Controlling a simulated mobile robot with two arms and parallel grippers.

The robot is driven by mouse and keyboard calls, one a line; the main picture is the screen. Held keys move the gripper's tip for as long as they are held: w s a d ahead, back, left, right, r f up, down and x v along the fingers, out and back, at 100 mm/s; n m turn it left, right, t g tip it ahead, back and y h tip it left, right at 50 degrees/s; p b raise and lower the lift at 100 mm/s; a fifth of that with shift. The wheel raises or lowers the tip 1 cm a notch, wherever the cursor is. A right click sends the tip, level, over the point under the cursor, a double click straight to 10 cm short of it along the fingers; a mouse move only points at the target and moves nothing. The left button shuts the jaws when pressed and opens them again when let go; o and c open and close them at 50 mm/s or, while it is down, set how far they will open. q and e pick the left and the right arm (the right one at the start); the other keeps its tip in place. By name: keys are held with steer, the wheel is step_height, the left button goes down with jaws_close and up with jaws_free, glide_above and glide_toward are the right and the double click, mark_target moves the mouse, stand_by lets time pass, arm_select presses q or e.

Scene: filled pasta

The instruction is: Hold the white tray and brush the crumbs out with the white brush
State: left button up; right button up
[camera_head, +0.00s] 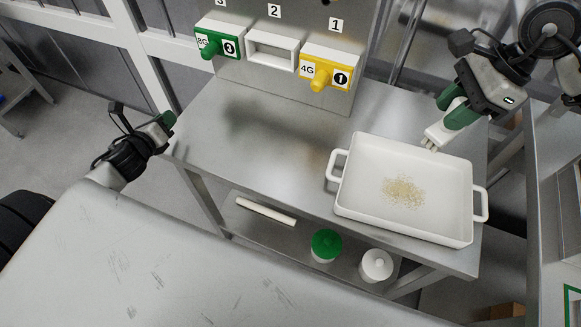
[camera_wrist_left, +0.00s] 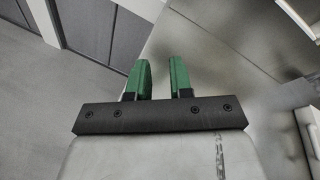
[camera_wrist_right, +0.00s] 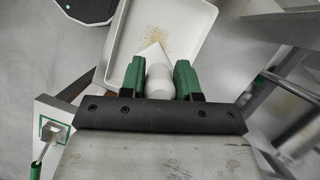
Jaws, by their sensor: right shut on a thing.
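The white tray (camera_head: 358,205) lies on the right part of the metal table, with a handle at its left and right ends. A patch of tan crumbs (camera_head: 403,191) is on its floor, near the middle. My right gripper (camera_head: 450,112) is shut on the white brush (camera_head: 441,131) and holds it over the tray's back edge. In the right wrist view the brush (camera_wrist_right: 158,80) sits between the green fingers, pointing toward the tray (camera_wrist_right: 188,18) and crumbs. My left gripper (camera_head: 168,119) is empty at the table's left edge, well away from the tray; its fingers (camera_wrist_left: 161,82) are apart.
The left and middle of the metal table (camera_head: 250,140) are clear. Green (camera_head: 218,41) and yellow (camera_head: 327,70) holders and a white one (camera_head: 272,50) stand along the back panel. A lower shelf holds a white bar (camera_head: 265,211), a green-lidded jar (camera_head: 326,245) and a white jar (camera_head: 376,265).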

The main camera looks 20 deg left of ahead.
arm_select(q)
steer(key=d, duration=0.3)
steer(key=w+d+h, duration=0.1)
steer(key=d, duration=0.3)
steer(key=d+h, duration=0.1)
steer(key=d, duration=0.3)
steer(key=shift+w+f, duration=0.25)
steer(key=shift+f, duration=0.1)
steer(key=d+h, duration=0.1)
steer(key=d, duration=0.2)
steer(key=d+g+h, duration=0.1)
steer(key=d, duration=0.2)
steer(key=d+h, duration=0.1)
steer(key=d, duration=0.3)
steer(key=shift+s+r, duration=0.1)
steer(key=shift+s, duration=0.2)
steer(key=s+d+r+g+h, duration=0.1)
steer(key=d, duration=0.4)
steer(key=s+d+m+g+h, duration=0.1)
steer(key=d+h, duration=0.1)
steer(key=d, duration=0.3)
steer(key=s+d+r+g+h, duration=0.1)
steer(key=s+d, duration=0.1)
steer(key=d, duration=0.2)
steer(key=shift+d+r+m+h, duration=0.3)
steer(key=shift+d+m+h, duration=0.1)
steer(key=x, duration=1.1)
steer(key=shift+w+d+f, duration=0.2)
steer(key=shift+w+d, duration=0.05)
steer(key=shift+c, duration=0.3)
